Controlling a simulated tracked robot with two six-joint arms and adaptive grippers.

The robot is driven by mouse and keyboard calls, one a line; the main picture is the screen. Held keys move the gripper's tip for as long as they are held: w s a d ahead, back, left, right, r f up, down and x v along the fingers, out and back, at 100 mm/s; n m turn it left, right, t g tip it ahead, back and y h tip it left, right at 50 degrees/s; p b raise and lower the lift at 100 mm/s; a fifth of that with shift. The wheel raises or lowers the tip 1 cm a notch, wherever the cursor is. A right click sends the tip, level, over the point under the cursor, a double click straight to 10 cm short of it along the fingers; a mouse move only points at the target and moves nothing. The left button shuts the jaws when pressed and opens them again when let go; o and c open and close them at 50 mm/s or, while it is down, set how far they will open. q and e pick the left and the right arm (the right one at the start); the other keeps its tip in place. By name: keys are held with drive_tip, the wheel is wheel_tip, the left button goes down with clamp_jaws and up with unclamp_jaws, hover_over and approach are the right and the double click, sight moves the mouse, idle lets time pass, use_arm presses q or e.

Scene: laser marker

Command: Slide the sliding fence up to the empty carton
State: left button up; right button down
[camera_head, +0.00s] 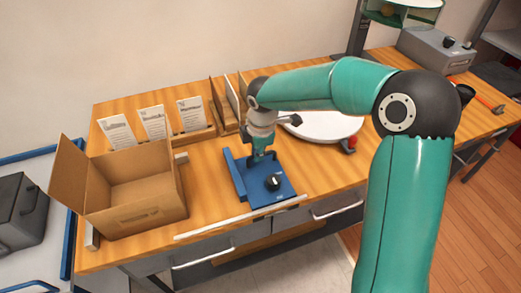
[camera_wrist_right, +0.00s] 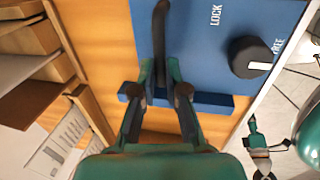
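The sliding fence (camera_head: 284,192) is a blue plate with an upright blue face on its left side, a black handle and a black knob (camera_head: 273,182). The right wrist view shows the knob (camera_wrist_right: 262,55) beside the words LOCK and FREE. My right gripper (camera_head: 258,156) is down at the fence; in its wrist view (camera_wrist_right: 160,95) the fingers stand apart on either side of the black handle (camera_wrist_right: 160,40). Finger contact is unclear. The empty open carton (camera_head: 135,190) stands left of the fence, with bare wood between. My left gripper (camera_wrist_right: 252,126) shows small in the right wrist view.
Cards in a wooden holder (camera_head: 190,134) stand behind the carton and the gap. A white round plate (camera_head: 325,127) lies behind right of the fence. A pale strip (camera_head: 240,217) runs along the table's front edge. A grey box (camera_head: 435,50) is at the far right.

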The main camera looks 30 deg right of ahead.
drive_tip(key=shift+s, duration=0.1)
drive_tip(key=w+a, duration=0.1)
drive_tip(key=a, duration=0.7)
drive_tip(key=w+a, duration=0.1)
drive_tip(key=a, duration=0.3)
drive_tip(key=shift+w+f, duration=0.15)
drive_tip(key=shift+w, duration=0.2)
drive_tip(key=c, duration=1.3)
unclamp_jaws()
drive_tip(key=shift+o, duration=0.5)
drive_tip(key=shift+d, duration=0.1)
wheel_tip(320, 180, up, 12)
drive_tip(key=s, duration=0.2)
drive_tip(key=shift+a, duration=0.3)
drive_tip(key=shift+f, duration=0.1)
